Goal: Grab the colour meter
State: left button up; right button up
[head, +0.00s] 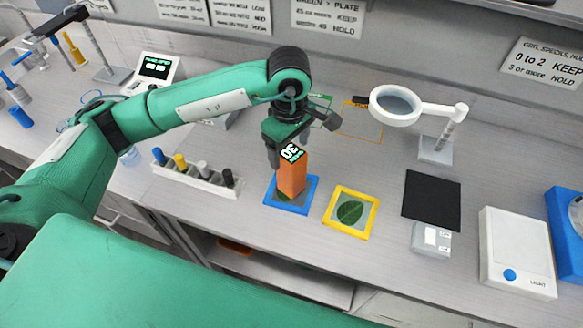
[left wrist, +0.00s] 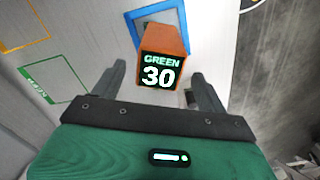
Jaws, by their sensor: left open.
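The colour meter (head: 291,178) is an orange upright block with a dark top display reading 30, standing over the blue-framed tile (head: 289,207) on the bench. In the left wrist view the meter (left wrist: 163,45) shows its display, "GREEN 30", towards the camera. My left gripper (head: 288,152) is over the meter's top, pointing down. In the left wrist view its two fingers (left wrist: 158,76) are spread to either side of the display, with gaps visible. Whether the fingertips reach below the meter's top is hard to tell. My right gripper is not in view.
A yellow-framed leaf tile (head: 351,212) lies just right of the meter. A rack of coloured pegs (head: 205,180) stands to the left. A ring magnifier (head: 436,148) stands behind right, near a black mat (head: 432,201) and a white light box (head: 517,250).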

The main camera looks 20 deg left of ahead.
aim_at(292, 174)
pick_arm(q)
jog(key=shift+d+f+p, duration=0.1)
jog(key=shift+f+p, duration=0.4)
notch_tip(292, 174, down, 3)
jog(key=shift+d+f+p, duration=0.1)
jog(key=shift+f+p, duration=0.05)
jog(key=shift+p, duration=0.8)
jog(key=shift+f, duration=0.6)
jog(key=c, duration=1)
jog(key=shift+c, duration=1)
jog(key=shift+r, duration=0.1)
